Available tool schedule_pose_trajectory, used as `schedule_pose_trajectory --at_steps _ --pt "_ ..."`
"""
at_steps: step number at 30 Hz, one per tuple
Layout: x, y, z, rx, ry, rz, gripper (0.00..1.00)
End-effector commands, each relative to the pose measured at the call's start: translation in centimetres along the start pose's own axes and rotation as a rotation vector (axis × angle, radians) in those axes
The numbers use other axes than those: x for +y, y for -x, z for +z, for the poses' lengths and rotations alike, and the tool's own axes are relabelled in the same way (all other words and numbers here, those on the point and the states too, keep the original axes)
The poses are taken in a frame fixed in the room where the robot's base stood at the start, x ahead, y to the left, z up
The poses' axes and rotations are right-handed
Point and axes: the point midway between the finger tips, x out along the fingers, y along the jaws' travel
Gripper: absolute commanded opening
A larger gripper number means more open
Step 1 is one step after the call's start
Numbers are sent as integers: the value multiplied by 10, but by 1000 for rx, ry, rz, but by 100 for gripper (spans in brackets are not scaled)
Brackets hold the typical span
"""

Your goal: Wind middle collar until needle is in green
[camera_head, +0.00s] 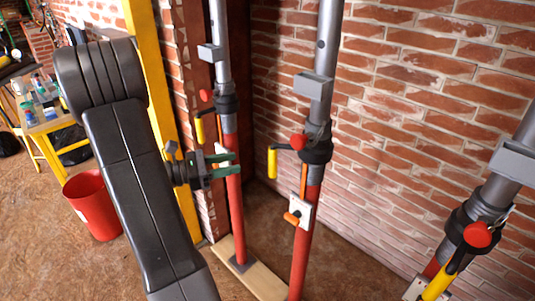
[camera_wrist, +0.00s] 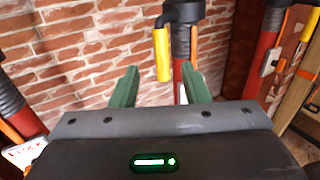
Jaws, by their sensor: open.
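The middle prop has a dark collar (camera_head: 316,150) on a red tube, with a yellow crank handle (camera_head: 272,163) hanging at its left. A small white plate (camera_head: 300,212) with an orange part sits below the collar; a needle or green zone cannot be made out. My gripper (camera_head: 235,163) is open and empty, its green fingers pointing right towards the yellow handle, with a gap between. In the wrist view, my gripper (camera_wrist: 159,78) has a yellow handle (camera_wrist: 162,54) ahead, between the fingers in line of sight; it appears to be the middle one.
A left prop (camera_head: 233,200) stands behind my fingers, and a right prop (camera_head: 490,200) stands at the right edge. Both have collars and yellow handles. A brick wall (camera_head: 415,110) rises behind. A red bucket (camera_head: 92,205) and a yellow-legged table (camera_head: 45,122) stand at the left.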

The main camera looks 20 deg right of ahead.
Motion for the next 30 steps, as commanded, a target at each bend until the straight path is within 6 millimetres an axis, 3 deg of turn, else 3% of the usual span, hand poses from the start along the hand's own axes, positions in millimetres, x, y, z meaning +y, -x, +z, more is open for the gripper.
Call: schedule_pose_trajectory --at_steps 18,24,30 --pt "-2 -99 0 3 0 -6 42" --pt "-1 -118 0 3 -1 -4 42" --pt "-1 -126 -1 4 -1 -3 42"
